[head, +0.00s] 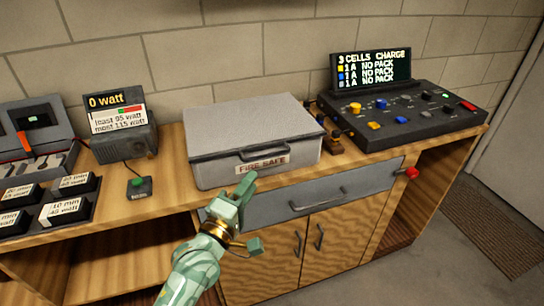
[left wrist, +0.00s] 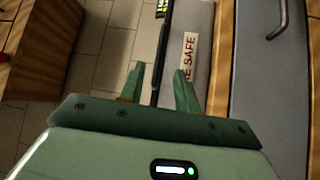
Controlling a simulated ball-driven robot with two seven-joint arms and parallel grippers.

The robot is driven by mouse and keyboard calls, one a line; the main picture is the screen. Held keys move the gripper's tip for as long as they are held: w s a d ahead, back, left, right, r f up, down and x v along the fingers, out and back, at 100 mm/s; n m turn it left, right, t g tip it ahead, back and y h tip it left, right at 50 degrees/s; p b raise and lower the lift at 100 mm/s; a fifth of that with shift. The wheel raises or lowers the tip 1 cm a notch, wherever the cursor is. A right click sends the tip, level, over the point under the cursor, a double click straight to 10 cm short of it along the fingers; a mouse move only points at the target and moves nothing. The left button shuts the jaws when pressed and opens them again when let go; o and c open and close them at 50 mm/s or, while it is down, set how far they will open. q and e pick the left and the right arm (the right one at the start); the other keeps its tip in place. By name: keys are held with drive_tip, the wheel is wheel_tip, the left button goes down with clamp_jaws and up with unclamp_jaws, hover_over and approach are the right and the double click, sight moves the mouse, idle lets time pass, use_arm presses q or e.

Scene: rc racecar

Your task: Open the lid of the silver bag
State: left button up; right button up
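The silver bag (head: 253,128) is a grey box-like case on the wooden counter, with its lid down. Its front has a dark handle (head: 263,153) above a "FIRE SAFE" label (head: 262,165). My left gripper (head: 243,188) is in front of the bag, just below and left of the label. In the left wrist view, its two fingers (left wrist: 159,76) are apart, with a dark bar or edge showing between them and the label (left wrist: 188,56) beside it. I cannot tell whether the fingers surround that bar; no grip shows. My right gripper is out of view.
A black charger console (head: 408,115) with a screen stands right of the bag. A grey drawer (head: 297,198) with a handle is below the bag.

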sight(269, 155)
use_arm(q)
drive_tip(key=b+x, duration=0.3)
drive_tip(key=x, duration=0.7)
drive_tip(key=shift+w+f, duration=0.1)
drive_tip(key=shift+w, duration=0.1)
drive_tip(key=shift+w+d, duration=0.15)
drive_tip(key=shift+w, duration=0.1)
clamp_jaws()
